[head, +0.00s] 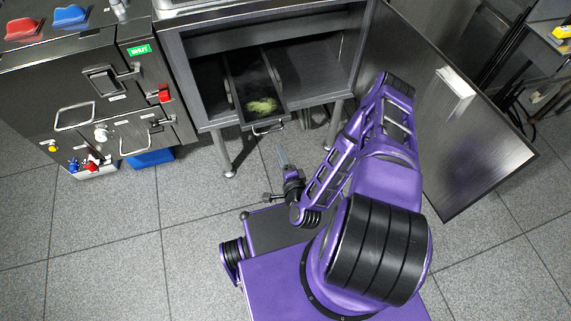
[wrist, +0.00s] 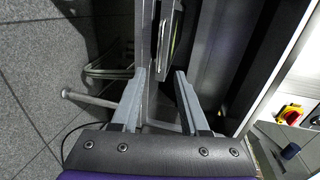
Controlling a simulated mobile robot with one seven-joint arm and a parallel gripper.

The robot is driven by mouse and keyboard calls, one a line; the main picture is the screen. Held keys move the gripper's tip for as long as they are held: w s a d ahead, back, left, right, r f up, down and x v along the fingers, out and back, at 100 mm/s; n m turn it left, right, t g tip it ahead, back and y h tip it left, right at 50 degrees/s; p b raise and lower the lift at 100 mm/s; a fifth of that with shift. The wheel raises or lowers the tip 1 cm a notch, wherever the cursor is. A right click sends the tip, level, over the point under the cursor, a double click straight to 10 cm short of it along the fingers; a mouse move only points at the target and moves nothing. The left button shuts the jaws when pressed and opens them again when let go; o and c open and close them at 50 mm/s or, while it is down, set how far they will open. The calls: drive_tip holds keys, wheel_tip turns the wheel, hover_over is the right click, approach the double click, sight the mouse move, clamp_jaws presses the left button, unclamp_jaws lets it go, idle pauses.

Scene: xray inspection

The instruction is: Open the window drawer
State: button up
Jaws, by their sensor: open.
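A narrow dark drawer (head: 236,88) with yellow-green material (head: 262,105) inside sits in the open grey cabinet. It appears to be the window drawer, and its front end sticks out a little past the cabinet front. A bar handle (head: 268,129) is on its front. My gripper (head: 281,152) is below and in front of this handle, apart from it in the head view. In the wrist view my gripper's (wrist: 160,72) two grey fingers are spread, with dark metal edges beyond them. I cannot tell whether the handle lies between them.
The cabinet's large metal door (head: 450,120) stands open at the right. A dark machine (head: 85,95) with handles, valves and a green "SHUT" sign (head: 139,50) stands at the left. A cabinet leg (head: 227,158) reaches the tiled floor. The floor at lower left is clear.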

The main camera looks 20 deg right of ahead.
drive_tip(key=shift+v, duration=2.4)
